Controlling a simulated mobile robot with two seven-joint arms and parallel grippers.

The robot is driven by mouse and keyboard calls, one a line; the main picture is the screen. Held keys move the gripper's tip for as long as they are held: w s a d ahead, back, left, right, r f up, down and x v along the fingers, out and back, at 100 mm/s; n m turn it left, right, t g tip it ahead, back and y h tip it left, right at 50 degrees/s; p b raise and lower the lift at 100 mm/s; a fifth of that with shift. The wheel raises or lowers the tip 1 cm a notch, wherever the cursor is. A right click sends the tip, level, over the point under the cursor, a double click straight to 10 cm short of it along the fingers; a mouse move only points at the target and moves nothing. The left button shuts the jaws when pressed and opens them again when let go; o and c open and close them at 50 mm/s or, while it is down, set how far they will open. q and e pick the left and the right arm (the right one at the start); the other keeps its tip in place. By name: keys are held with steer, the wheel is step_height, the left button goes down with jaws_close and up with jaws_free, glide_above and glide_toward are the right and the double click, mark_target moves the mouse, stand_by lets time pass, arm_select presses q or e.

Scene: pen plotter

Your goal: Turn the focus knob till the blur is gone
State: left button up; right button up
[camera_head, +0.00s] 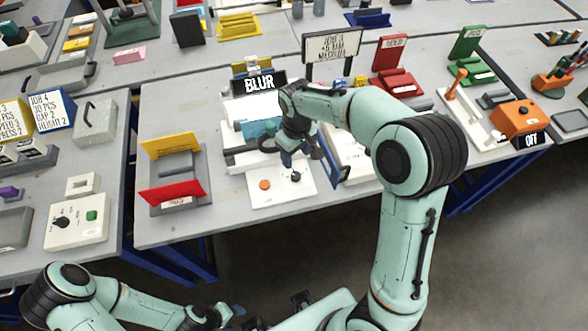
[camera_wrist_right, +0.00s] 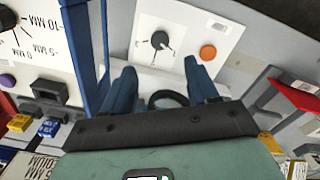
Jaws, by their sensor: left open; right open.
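A sign reading "BLUR" (camera_head: 259,84) stands at the back of a white device on the middle table. The device's white front panel (camera_head: 278,196) carries a small black knob (camera_head: 295,176) and an orange button (camera_head: 264,185). In the right wrist view, the knob (camera_wrist_right: 160,40) has a pointer and marks around it, with the orange button (camera_wrist_right: 208,52) beside it. My right gripper (camera_head: 301,157) is open and empty behind the knob, apart from it; its two blue fingers (camera_wrist_right: 162,80) show a gap between them. My left gripper (camera_head: 232,311) is low at the bottom edge, away from the table.
A blue upright plate (camera_head: 340,172) stands close right of the panel. A yellow and red holder (camera_head: 173,194) is to the left. A black ring-shaped handle (camera_wrist_right: 168,98) shows between my right fingers. The table's front edge is just below the panel.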

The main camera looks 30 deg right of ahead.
mark_target(296, 175)
step_height(296, 175, down, 11)
steer(key=shift+b, duration=0.35)
steer(key=c, duration=1)
